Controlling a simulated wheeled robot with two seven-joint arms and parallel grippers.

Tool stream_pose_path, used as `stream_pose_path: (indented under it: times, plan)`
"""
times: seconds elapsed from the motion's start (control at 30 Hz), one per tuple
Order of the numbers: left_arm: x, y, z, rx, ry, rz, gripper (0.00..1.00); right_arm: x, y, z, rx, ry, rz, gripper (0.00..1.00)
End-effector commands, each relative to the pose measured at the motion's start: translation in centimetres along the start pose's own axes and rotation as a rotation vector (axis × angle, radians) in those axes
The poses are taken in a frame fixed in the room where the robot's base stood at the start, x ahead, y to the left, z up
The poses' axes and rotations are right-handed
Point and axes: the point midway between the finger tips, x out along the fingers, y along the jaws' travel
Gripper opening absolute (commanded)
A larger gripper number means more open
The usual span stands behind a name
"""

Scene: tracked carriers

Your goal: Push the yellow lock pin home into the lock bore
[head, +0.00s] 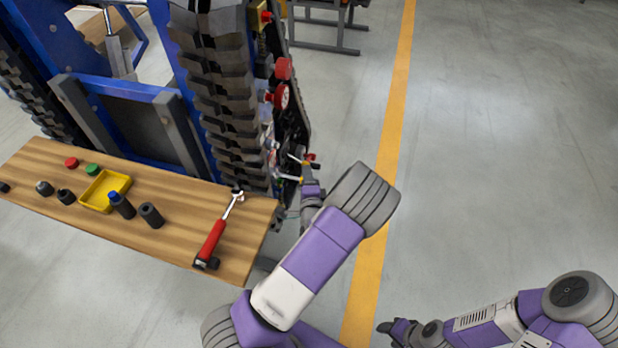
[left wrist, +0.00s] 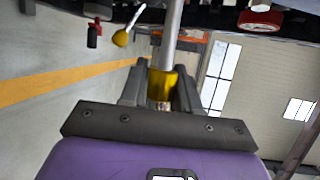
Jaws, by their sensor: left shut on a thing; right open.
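The lock pin shows in the left wrist view as a bright metal rod with a yellow grip (left wrist: 161,84). My left gripper (left wrist: 160,88) is shut on the yellow grip, with a dark finger on each side. The rod runs up from the fingers to the top edge of that view, where its far end is cut off. I cannot make out the lock bore. In the head view my left gripper (head: 311,188) is beside the right flank of the tracked carrier, partly hidden by its own arm. My right gripper (head: 392,328) is open and empty, low over the floor.
The tracked carrier (head: 222,90) stands upright with red knobs (head: 283,68) and levers on its flank. A wooden bench (head: 170,222) holds a red-handled wrench (head: 212,242), a yellow tray (head: 92,204) and several small parts.

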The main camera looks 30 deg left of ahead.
Motion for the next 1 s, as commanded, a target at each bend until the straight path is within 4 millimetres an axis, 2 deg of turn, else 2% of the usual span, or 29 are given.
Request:
stream_pose_path:
  times: [1.0]
  plan:
    - [1.0, 0.0, 2.4, 0.001, -0.001, 0.0, 0.0, 0.0, 0.0, 0.0, 0.0, 0.0, 0.0, 0.53]
